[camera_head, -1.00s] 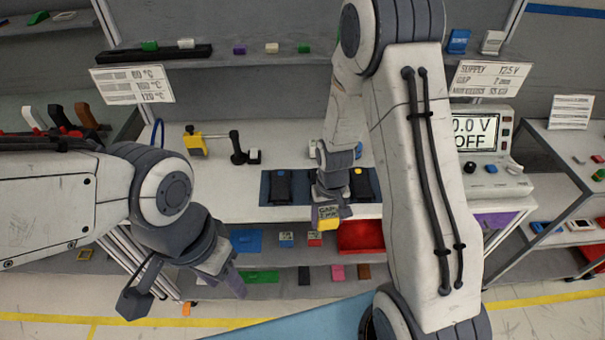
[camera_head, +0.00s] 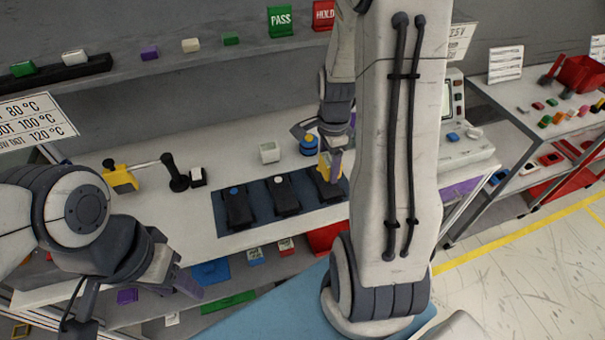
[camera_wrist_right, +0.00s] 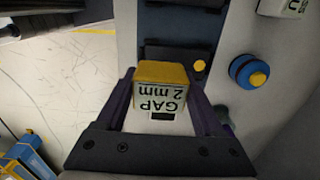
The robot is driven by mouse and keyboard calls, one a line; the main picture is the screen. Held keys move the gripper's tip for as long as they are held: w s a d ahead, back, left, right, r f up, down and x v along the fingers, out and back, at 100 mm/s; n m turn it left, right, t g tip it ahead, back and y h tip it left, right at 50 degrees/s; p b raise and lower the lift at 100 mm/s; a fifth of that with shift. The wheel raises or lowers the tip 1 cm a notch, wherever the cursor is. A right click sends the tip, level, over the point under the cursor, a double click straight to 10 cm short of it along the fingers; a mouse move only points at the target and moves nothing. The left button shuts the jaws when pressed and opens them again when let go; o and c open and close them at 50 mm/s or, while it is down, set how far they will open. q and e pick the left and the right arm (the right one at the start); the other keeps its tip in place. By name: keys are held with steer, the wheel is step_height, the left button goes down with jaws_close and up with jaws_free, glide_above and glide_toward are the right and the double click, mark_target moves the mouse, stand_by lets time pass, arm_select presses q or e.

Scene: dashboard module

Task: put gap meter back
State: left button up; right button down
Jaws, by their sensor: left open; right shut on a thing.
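The gap meter, a yellow-topped white block marked "GAP 2 mm" (camera_wrist_right: 163,90), is between the fingers of my right gripper (camera_wrist_right: 165,108). In the head view my right gripper (camera_head: 331,168) is at the right end of the blue mat (camera_head: 257,217), by the rightmost black module. The meter (camera_head: 323,168) shows there only as a yellow patch, partly hidden by the fingers. I cannot tell whether it touches the module. My left gripper (camera_head: 135,303) is open and empty, low in front of the bench.
Black modules (camera_head: 282,196) lie on the mat. A blue-and-yellow round part (camera_head: 309,146) and a white block (camera_head: 269,152) stand behind it. A yellow tool (camera_head: 120,179) and a black-handled tool (camera_head: 175,172) are at left. The power supply (camera_head: 465,140) is at right.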

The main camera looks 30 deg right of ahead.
steer(key=p, duration=0.1)
glide_above(304, 187)
step_height(304, 187, down, 4)
steer(key=shift+w+r, duration=0.1)
step_height(304, 187, down, 3)
steer(key=shift+f+p, duration=0.15)
steer(key=shift+p, duration=0.35)
steer(key=shift+f, duration=0.3)
steer(key=shift+f, duration=0.2)
jaws_free()
